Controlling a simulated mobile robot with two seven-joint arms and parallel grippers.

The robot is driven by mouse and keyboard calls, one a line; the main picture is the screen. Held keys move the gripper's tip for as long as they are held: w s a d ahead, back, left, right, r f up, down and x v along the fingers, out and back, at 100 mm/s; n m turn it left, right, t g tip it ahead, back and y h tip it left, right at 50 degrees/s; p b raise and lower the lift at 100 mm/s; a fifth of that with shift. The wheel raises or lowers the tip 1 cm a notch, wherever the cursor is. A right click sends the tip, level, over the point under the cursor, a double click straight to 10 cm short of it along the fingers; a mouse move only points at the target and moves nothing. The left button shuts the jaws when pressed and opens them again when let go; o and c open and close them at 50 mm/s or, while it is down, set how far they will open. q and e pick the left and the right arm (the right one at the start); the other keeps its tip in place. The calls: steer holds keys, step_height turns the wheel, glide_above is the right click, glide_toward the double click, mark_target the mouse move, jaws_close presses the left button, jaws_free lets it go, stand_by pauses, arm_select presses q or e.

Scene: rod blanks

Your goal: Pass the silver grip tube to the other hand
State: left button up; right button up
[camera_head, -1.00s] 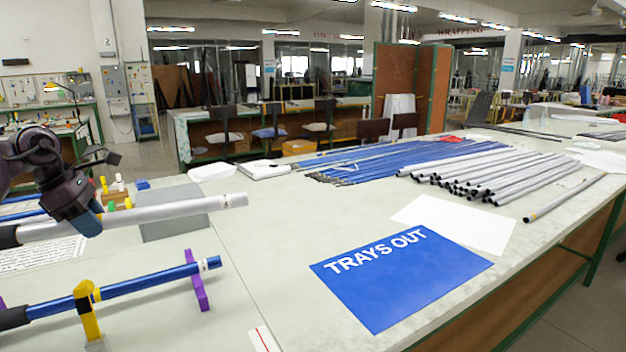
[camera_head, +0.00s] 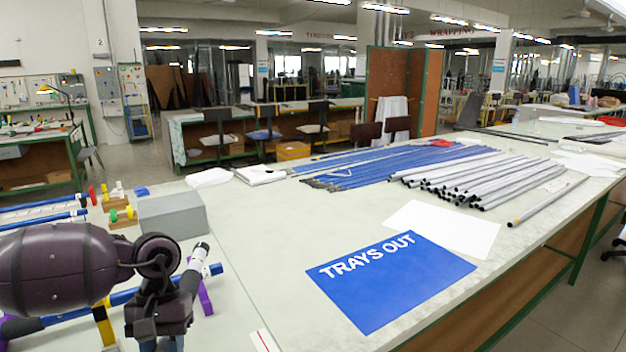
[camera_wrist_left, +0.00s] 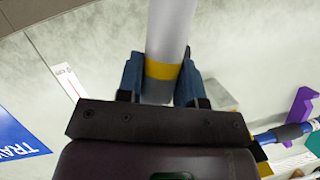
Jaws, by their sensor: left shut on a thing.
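The silver grip tube (camera_wrist_left: 168,35) is held in my left gripper (camera_wrist_left: 160,78), whose blue fingers are shut on it beside a yellow band in the left wrist view. In the head view, my left gripper (camera_head: 162,342) is at the lower left, with its fingertips near the bottom edge. A short end of the silver tube (camera_head: 196,262) shows above it, slanting up and to the right. The rest of the tube is hidden behind my gripper or out of frame. My right gripper is not in view.
A blue tube (camera_head: 128,297) rests on a yellow support (camera_head: 104,327) and a purple support (camera_head: 205,298), close behind my left arm. A grey box (camera_head: 172,216) stands beyond it. A blue "TRAYS OUT" sheet (camera_head: 390,285) lies right of clear tabletop. Piles of blue and silver tubes lie farther back.

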arm_select(q)
steer(key=s+d+m+p, duration=0.1)
steer(key=s+d+p, duration=0.1)
steer(key=s+d, duration=0.1)
steer(key=shift+s+d+r+m+y, duration=0.3)
steer(key=shift+s+d+r, duration=0.05)
steer(key=shift+s, duration=0.55)
